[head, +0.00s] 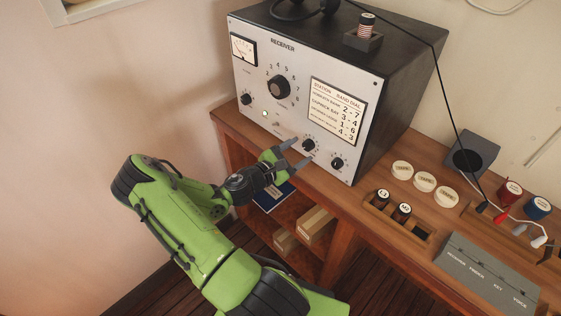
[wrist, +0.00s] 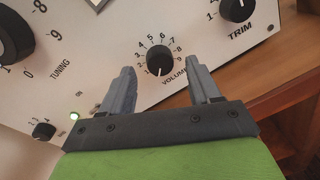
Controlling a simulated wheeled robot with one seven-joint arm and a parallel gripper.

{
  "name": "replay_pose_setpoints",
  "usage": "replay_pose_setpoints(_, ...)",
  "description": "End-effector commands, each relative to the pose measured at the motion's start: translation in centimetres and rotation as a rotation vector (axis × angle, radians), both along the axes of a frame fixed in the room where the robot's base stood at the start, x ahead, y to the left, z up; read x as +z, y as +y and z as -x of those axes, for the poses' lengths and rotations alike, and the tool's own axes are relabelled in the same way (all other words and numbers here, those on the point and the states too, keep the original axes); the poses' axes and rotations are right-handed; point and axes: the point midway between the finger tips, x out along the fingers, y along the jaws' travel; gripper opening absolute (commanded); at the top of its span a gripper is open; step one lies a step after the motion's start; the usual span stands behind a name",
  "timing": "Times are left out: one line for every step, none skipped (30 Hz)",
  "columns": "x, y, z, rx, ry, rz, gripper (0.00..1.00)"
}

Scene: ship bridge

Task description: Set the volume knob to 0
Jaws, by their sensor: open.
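The volume knob (wrist: 160,60) is a small black round knob on the receiver's pale front panel, with numbers around it and VOLUME printed below right. A light pointer mark seems to lie at its lower edge in the wrist view; the number it meets is not clear. In the head view the knob (head: 309,145) sits low on the panel, just beyond my gripper (head: 301,151). My gripper is open and empty. In the wrist view its fingers (wrist: 162,72) stand left and right of the knob, with visible gaps on both sides.
The receiver (head: 300,85) stands on a wooden desk (head: 365,205). The TRIM knob (wrist: 236,8) is to the right of volume. The large tuning knob (head: 279,87) is up left, with a lit lamp (head: 265,113) below it. A grey switch box (head: 485,275) is further right.

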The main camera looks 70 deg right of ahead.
Motion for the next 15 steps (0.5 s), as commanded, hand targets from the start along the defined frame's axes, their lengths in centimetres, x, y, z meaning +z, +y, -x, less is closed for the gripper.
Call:
replay_pose_setpoints(0.0, 1.2, -0.8, 0.007, 0.001, -0.002, 0.62)
replay_pose_setpoints(0.0, 2.0, -1.2, 0.008, 0.001, -0.002, 0.62)
replay_pose_setpoints(0.1, 3.1, -1.8, 0.008, 0.002, -0.002, 0.62)
replay_pose_setpoints(0.2, 3.8, -2.1, 0.008, 0.001, -0.001, 0.62)
replay_pose_setpoints(0.2, 4.6, -2.6, 0.009, 0.0, -0.001, 0.62)
replay_pose_setpoints(0.3, 5.7, -3.1, 0.009, 0.001, -0.002, 0.62)
replay_pose_setpoints(0.3, 6.4, -3.5, 0.009, 0.0, -0.001, 0.62)
replay_pose_setpoints(0.4, 7.2, -3.8, 0.009, 0.0, -0.002, 0.62)
replay_pose_setpoints(0.4, 8.2, -4.3, 0.009, 0.0, -0.002, 0.62)
replay_pose_setpoints(0.5, 8.8, -4.6, 0.008, -0.001, -0.001, 0.62)
replay_pose_setpoints(0.5, 9.4, -4.9, 0.008, -0.001, -0.001, 0.62)
replay_pose_setpoints(0.6, 10.2, -5.2, 0.007, 0.001, -0.002, 0.62)
replay_pose_setpoints(0.6, 10.6, -5.5, 0.006, 0.0, -0.002, 0.62)
replay_pose_setpoints(0.6, 11.0, -5.7, 0.005, 0.0, -0.002, 0.62)
replay_pose_setpoints(0.7, 11.5, -5.9, 0.004, -0.001, -0.001, 0.62)
